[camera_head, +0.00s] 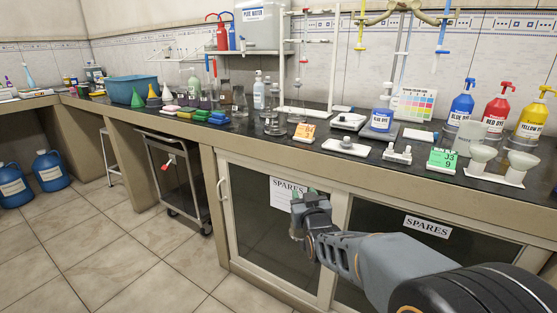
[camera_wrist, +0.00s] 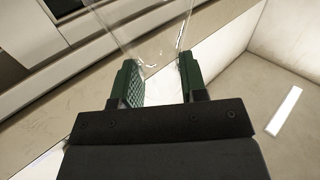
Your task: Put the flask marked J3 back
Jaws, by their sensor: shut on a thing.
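My gripper (camera_head: 309,194) is in front of the cabinet doors, below the bench top's front edge. In the wrist view its green-padded fingers (camera_wrist: 157,64) are shut on a clear glass flask (camera_wrist: 140,28). No mark on this glass is readable, and in the head view it barely shows. A green card (camera_head: 442,160) reading J3 and 9 stands near the bench's front edge at the right. An orange card (camera_head: 304,132) stands further left, with clear glass flasks (camera_head: 275,122) behind it.
The bench top (camera_head: 335,133) is crowded. A small white balance (camera_head: 348,121), white pads (camera_head: 346,147) and white funnel-like cups (camera_head: 483,158) stand near the cards. Blue, red and yellow dye bottles (camera_head: 497,108) stand at the right. Open tiled floor (camera_head: 120,245) lies left.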

